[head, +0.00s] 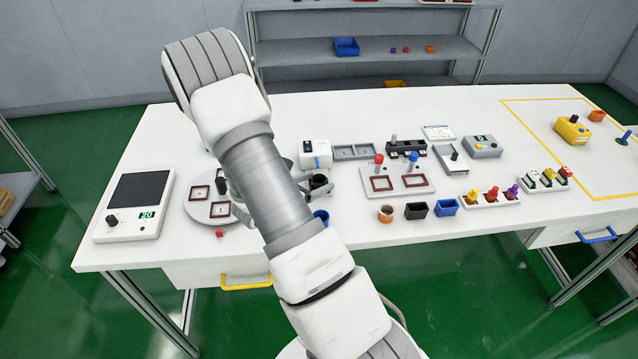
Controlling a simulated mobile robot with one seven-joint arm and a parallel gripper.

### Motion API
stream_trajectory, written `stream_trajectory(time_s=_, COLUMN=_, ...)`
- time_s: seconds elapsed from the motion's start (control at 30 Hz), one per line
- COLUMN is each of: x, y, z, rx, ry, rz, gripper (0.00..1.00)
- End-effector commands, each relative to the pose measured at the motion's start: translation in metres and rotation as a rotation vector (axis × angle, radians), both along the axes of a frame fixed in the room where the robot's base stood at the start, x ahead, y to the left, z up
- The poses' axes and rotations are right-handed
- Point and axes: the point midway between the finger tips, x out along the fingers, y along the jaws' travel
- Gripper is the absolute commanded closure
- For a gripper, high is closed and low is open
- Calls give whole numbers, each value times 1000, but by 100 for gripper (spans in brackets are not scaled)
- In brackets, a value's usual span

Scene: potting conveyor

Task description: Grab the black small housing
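A small black open-topped box (417,210), which looks like the black small housing, stands upright on the white table near its front edge. It is between an orange-brown cup (386,213) and a blue box (447,207). A small round black piece (319,182) also shows just right of my arm. My gripper is mostly hidden behind my arm; grey and dark parts beside the round black piece may belong to it. I cannot tell whether it touches that piece or is open or shut. It is apart from the black box, to its left.
A fixture plate (423,186) with red and blue knobs lies behind the boxes. A round plate (195,212) with square frames and a scale (118,232) are at the left. A blue cup (321,217) is partly hidden by my arm. A connector row (490,199) stands right.

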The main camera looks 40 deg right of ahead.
Motion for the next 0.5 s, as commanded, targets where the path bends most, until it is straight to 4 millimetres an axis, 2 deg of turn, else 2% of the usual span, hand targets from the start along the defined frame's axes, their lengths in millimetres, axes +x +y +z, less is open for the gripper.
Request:
stream_trajectory(time_s=0.03, x=0, y=0, z=0, rx=0, ry=0, rz=0, gripper=38)
stream_trajectory(time_s=0.37, x=0, y=0, z=0, rx=0, ry=0, rz=0, gripper=98)
stream_trajectory(time_s=0.5, x=0, y=0, z=0, rx=0, ry=0, rz=0, gripper=100)
